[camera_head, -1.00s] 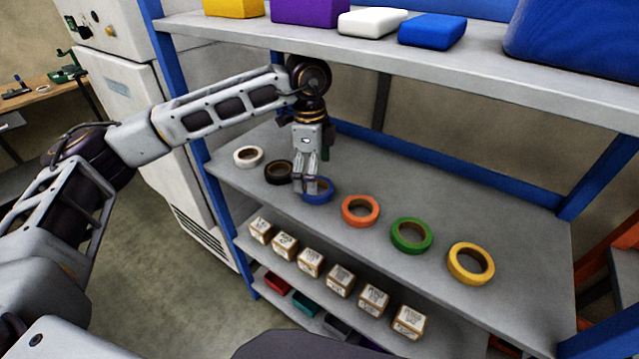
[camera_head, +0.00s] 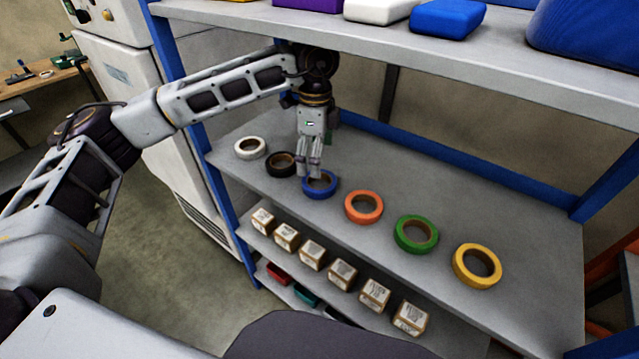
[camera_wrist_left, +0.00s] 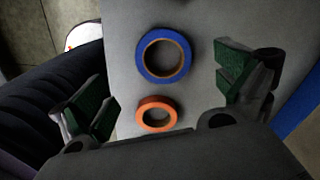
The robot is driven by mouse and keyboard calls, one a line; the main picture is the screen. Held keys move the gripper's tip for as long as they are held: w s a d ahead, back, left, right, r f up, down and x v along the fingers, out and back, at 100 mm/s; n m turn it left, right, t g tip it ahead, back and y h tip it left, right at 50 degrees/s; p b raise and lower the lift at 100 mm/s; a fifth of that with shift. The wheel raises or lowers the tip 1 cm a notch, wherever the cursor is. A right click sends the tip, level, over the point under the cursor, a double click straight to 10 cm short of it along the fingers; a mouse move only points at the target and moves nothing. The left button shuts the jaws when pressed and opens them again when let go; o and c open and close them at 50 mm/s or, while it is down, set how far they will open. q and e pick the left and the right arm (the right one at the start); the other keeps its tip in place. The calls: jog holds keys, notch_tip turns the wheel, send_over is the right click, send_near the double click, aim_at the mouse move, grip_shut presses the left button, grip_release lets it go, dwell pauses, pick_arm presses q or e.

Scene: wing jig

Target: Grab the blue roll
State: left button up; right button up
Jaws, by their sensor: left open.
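The blue roll (camera_head: 320,188) lies flat on the middle shelf, between the black and orange rolls. It also shows in the left wrist view (camera_wrist_left: 164,55), ahead of the fingers and roughly midway across the gap between them. My left gripper (camera_head: 309,172) points down over the blue roll in the head view and covers part of its far side. Its green-padded fingers are spread wide with nothing between them in the left wrist view (camera_wrist_left: 163,88). I cannot tell its exact height above the roll. My right gripper is not in view.
On the same shelf lie a white roll (camera_head: 250,148), a black roll (camera_head: 281,163), an orange roll (camera_head: 363,207), a green roll (camera_head: 416,234) and a yellow roll (camera_head: 477,265). The upper shelf (camera_head: 420,52) overhangs my left arm. Several small boxes stand on the shelf below.

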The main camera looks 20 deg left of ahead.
aim_at(317, 187)
pick_arm(q)
jog(key=shift+f, duration=1.3)
jog(key=shift+w+f+p, duration=0.1)
jog(key=shift+f+p, duration=0.3)
jog(key=shift+f, duration=0.25)
jog(key=shift+w+f, duration=0.1)
jog(key=shift+f, duration=1.6)
jog(key=shift+c, duration=1)
jog(key=c, duration=0.9)
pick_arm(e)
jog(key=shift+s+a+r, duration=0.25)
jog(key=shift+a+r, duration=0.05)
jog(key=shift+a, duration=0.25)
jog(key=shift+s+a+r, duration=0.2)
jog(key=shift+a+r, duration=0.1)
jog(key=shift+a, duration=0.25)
